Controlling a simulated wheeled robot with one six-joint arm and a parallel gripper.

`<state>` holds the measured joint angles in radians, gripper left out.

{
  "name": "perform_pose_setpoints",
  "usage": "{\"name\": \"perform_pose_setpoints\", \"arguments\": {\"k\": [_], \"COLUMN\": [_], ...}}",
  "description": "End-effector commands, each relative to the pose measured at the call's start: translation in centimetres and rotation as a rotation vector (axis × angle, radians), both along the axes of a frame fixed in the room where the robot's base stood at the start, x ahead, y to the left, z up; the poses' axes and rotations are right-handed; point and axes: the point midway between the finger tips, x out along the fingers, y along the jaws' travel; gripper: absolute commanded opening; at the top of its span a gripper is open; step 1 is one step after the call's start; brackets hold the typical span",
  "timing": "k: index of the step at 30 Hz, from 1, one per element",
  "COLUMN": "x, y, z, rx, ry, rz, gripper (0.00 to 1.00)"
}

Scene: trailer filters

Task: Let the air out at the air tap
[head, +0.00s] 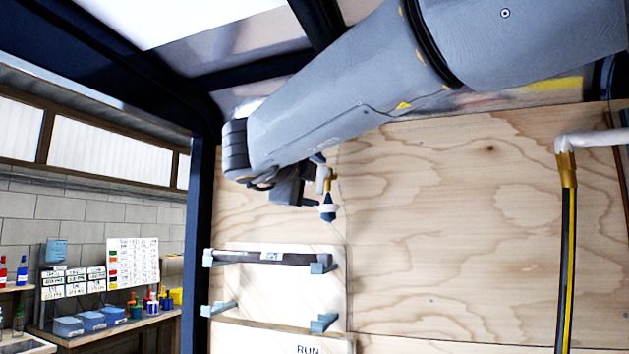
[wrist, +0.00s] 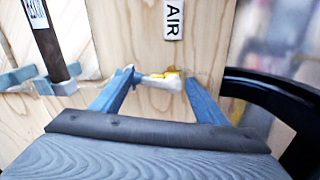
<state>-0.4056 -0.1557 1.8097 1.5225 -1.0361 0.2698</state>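The air tap (wrist: 162,82) is a small white and yellow fitting on the plywood panel, below a white label reading AIR (wrist: 173,18). In the head view its yellow part (head: 328,183) shows past the end of my arm. My gripper (wrist: 158,84) has its two blue fingers wide apart, one on each side of the tap. I cannot tell whether either touches. In the head view my gripper (head: 324,187) is small and partly hidden by its own body.
A rack with blue brackets holds a dark tube (head: 285,258) below the tap; the tube's end (wrist: 50,45) is left in the wrist view. A brass and white pipe fitting (head: 567,165) is at right. A workbench with blue bins (head: 88,320) stands beyond the frame post at left.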

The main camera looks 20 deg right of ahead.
Motion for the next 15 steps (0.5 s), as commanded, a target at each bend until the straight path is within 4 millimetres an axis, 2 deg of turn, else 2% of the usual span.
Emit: {"name": "perform_pose_setpoints", "arguments": {"k": [8,15], "x": [-0.3,-2.9], "y": [0.2,2.3], "z": [0.0,-0.1], "rx": [0.001,0.002], "ry": [-0.002,-0.004], "rz": [0.001,0.006], "gripper": [0.67,0.67]}}
